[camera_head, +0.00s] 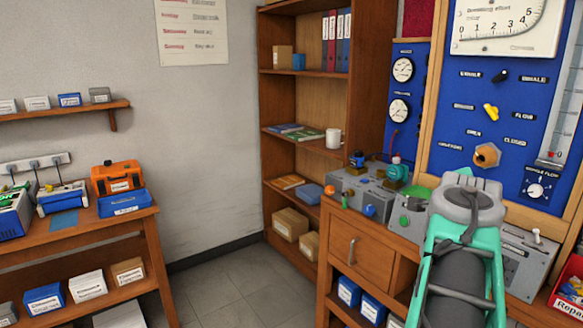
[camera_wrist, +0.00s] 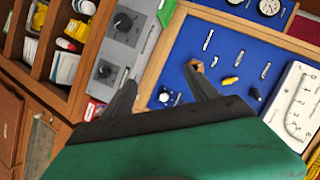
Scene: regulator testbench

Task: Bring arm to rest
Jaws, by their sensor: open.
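My arm (camera_head: 462,262), grey and teal, stands in front of the bench at the lower right of the head view. Its fingers cannot be made out there. In the wrist view my gripper (camera_wrist: 162,80) has its two dark fingers spread apart, with nothing between them. The fingers point toward the blue panel (camera_wrist: 217,40), which looks tilted in that view. An orange hexagonal knob (camera_wrist: 197,65) and a yellow lever (camera_wrist: 230,81) show beyond the fingers. I cannot tell how far the fingertips are from the panel.
The blue panel (camera_head: 460,130) rises behind the bench (camera_head: 353,238), with grey control boxes (camera_head: 362,189) on top. A tall bookshelf (camera_head: 365,80) stands left of it. A side table (camera_head: 90,232) with an orange case (camera_head: 118,178) is at the left. The floor (camera_head: 222,285) between is clear.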

